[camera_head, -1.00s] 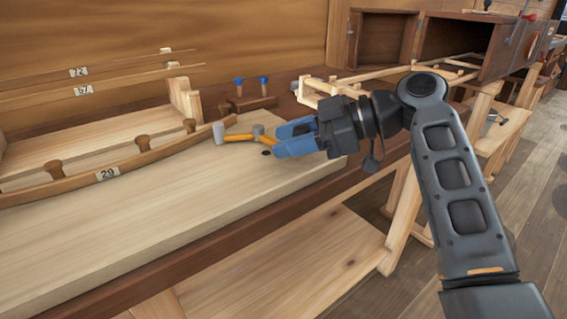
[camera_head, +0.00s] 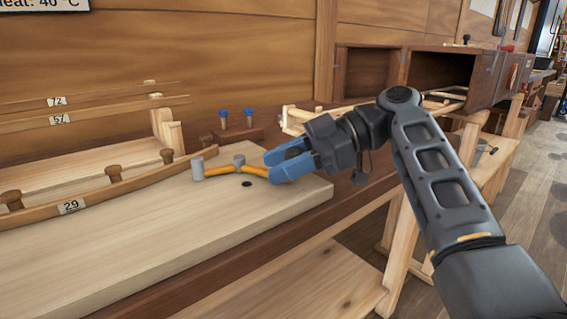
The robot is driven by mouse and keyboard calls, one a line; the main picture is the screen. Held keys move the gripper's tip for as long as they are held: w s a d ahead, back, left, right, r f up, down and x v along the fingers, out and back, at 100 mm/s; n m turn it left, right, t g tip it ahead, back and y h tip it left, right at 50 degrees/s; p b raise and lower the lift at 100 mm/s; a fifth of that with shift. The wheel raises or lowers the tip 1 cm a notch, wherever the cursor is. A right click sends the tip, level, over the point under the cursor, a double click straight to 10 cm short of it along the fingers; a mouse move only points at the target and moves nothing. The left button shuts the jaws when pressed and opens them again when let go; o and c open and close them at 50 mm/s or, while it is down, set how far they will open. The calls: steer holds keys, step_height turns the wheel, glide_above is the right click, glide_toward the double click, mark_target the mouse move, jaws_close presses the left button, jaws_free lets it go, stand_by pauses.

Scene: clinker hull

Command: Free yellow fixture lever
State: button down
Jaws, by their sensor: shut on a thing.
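The yellow fixture lever (camera_head: 233,169) lies low over the right part of the pale wooden board. My gripper (camera_head: 272,170), with blue fingers, is shut on the lever's right end. The fingers hide the very tip of the lever.
A long curved plank (camera_head: 110,188) marked 29 lies along the pale board (camera_head: 210,215), held by several wooden pegs. A dark hole (camera_head: 247,184) is in the board. Open wooden cabinets (camera_head: 440,72) are at the back right.

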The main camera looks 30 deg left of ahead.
steer(key=c, duration=0.8)
jaws_free()
steer(key=shift+o, duration=0.2)
steer(key=shift+v, duration=3.85)
steer(key=shift+c, duration=0.3)
